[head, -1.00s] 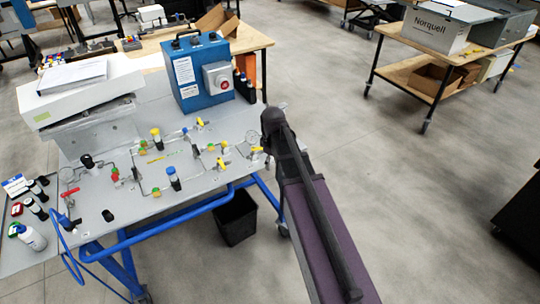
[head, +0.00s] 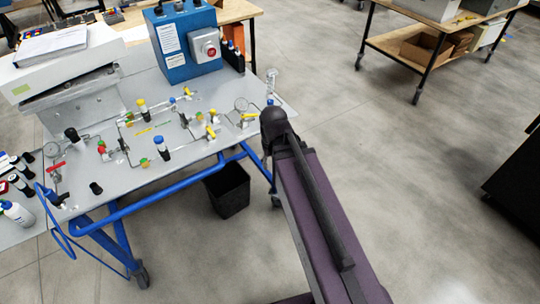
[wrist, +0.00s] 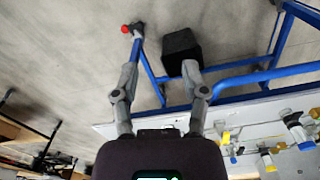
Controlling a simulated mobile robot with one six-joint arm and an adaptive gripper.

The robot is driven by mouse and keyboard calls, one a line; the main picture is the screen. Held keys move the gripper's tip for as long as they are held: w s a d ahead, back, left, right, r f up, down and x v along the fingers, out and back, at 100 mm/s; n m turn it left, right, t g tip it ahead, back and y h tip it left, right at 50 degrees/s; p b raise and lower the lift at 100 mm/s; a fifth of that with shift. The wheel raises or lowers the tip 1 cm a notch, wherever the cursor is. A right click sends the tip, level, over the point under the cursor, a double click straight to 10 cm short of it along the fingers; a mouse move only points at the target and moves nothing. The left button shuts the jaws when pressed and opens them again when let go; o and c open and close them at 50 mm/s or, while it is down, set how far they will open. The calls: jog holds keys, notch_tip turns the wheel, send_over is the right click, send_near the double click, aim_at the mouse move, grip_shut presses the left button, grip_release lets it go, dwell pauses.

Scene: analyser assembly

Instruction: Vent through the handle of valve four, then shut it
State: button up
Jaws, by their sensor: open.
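The grey panel (head: 125,178) on a blue-framed cart carries thin tubing and several small valves. Yellow valve handles show at the right (head: 248,115), the centre right (head: 211,132) and the back (head: 190,92). A red handle (head: 56,167) is at the left. No number is readable, so I cannot tell which is valve four. In the wrist view my gripper (wrist: 160,69) is open and empty, its fingers apart over the floor beside the cart. Yellow-handled parts (wrist: 226,138) lie at the lower right there. In the head view my arm hides the gripper.
A blue box (head: 185,45) with a red button stands behind the panel. A white case (head: 70,65) with papers is at the back left. A black bin (head: 228,190) stands under the cart's right end. A wooden trolley (head: 400,48) is farther right; open floor lies between.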

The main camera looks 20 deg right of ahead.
jog(key=shift+s+f+m, duration=0.3)
jog(key=shift+s+m, duration=0.2)
jog(key=shift+s, duration=0.4)
